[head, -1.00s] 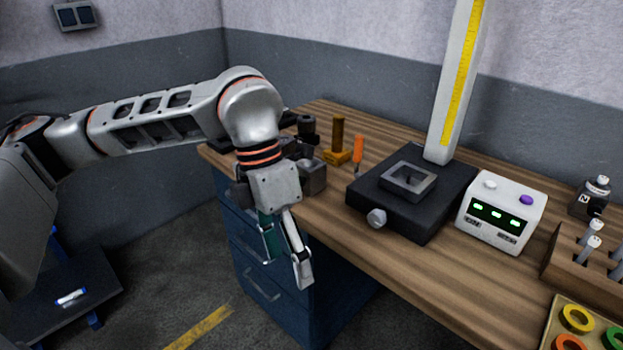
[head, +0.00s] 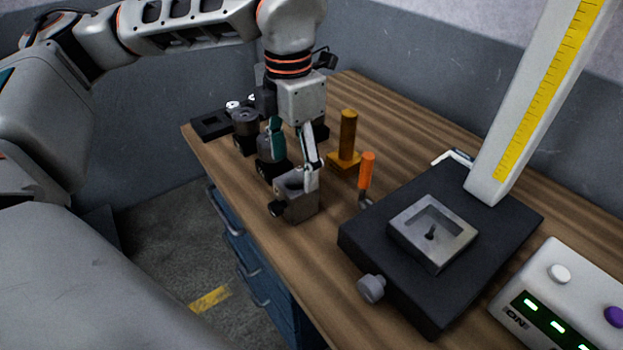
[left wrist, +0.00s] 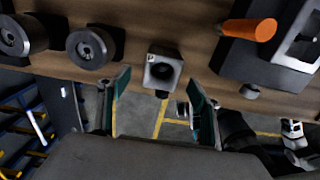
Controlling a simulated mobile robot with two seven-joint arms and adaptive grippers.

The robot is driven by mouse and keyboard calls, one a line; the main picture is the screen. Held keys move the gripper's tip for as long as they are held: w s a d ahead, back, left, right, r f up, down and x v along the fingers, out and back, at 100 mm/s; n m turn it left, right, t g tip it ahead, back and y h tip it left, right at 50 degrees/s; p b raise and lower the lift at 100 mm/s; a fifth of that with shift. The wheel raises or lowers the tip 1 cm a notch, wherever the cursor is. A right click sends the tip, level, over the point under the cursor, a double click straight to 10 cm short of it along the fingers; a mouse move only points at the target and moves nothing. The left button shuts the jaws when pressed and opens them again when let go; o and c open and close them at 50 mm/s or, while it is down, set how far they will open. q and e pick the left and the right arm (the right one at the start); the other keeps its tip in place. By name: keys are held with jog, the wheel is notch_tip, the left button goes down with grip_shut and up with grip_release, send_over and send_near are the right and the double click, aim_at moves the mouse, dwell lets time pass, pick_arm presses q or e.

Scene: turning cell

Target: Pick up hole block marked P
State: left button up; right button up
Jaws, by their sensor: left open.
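The hole block marked P (head: 296,203) is a grey metal block standing near the front edge of the wooden bench. In the left wrist view the block (left wrist: 165,62) shows a round dark hole and a small pale label that looks like a P. My left gripper (head: 294,170) is open and points down just above and behind the block, one finger overlapping its top in the head view. In the left wrist view the block lies beyond the fingertips (left wrist: 160,82), in the gap between them; I see no grip on it. My right gripper is not in view.
Dark round-topped holders (head: 245,128) stand left of the block. A brass post (head: 347,142) and an orange-handled tool (head: 366,172) stand behind and to the right. A black gauge base (head: 370,235) with a scale column and a control box (head: 560,300) fill the right side.

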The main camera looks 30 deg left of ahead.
aim_at(297, 192)
pick_arm(q)
jog(key=f, duration=0.3)
jog(key=shift+s, duration=0.25)
notch_tip(297, 192, down, 5)
jog(key=shift+w+d+r+b, duration=0.15)
jog(key=shift+b, duration=0.15)
jog(key=c, duration=1.6)
jog(key=shift+r, duration=0.15)
grip_shut()
